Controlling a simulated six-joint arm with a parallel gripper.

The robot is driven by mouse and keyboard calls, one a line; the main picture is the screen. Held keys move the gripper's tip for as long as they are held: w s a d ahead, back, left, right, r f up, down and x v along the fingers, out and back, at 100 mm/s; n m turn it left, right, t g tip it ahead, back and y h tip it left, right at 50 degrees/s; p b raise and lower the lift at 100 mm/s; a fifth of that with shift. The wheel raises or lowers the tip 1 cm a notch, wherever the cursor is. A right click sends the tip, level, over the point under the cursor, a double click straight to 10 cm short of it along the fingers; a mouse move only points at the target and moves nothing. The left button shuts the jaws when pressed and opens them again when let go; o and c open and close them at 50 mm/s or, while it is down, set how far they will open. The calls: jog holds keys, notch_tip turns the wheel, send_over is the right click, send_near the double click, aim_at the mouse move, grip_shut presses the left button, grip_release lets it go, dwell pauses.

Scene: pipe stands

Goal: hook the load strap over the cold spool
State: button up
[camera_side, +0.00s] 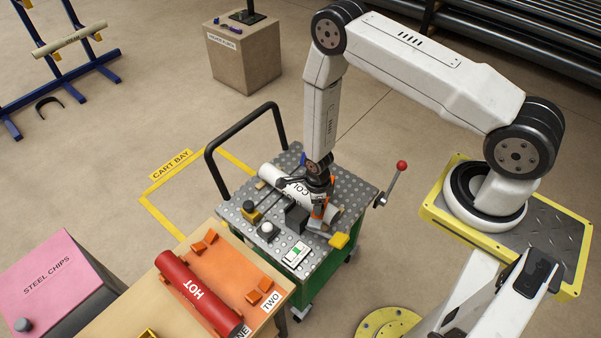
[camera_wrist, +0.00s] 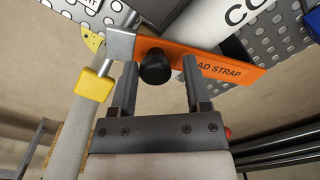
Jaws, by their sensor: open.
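The cold spool (camera_side: 283,182) is a white pipe lying on the perforated cart top; its lettering is partly covered by my gripper. It also shows in the wrist view (camera_wrist: 222,22). The orange load strap (camera_wrist: 222,68) lies across the spool in the wrist view and is partly visible in the side view (camera_side: 317,211). A black knob (camera_wrist: 155,67) sits on the strap. My gripper (camera_wrist: 163,72) is open, its fingers on either side of the knob; contact cannot be told. A grey metal block (camera_wrist: 121,43) meets the strap's left end, beside a yellow handle (camera_wrist: 93,86). Whether the strap is latched is unclear.
The cart (camera_side: 345,195) has a black push bar and a red-knobbed lever (camera_side: 401,166). The red HOT spool (camera_side: 200,293) lies on an orange plate on the wooden bench, front left. A pink STEEL CHIPS bin (camera_side: 50,280) stands further left.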

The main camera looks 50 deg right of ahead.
jog(key=shift+w+a, duration=0.2)
jog(key=shift+w, duration=0.65)
jog(key=shift+w+a, duration=0.15)
jog(key=shift+w, duration=0.7)
jog(key=o, duration=0.4)
jog(key=shift+w, duration=0.15)
jog(key=shift+r, duration=3.5)
jog(key=shift+r, duration=0.1)
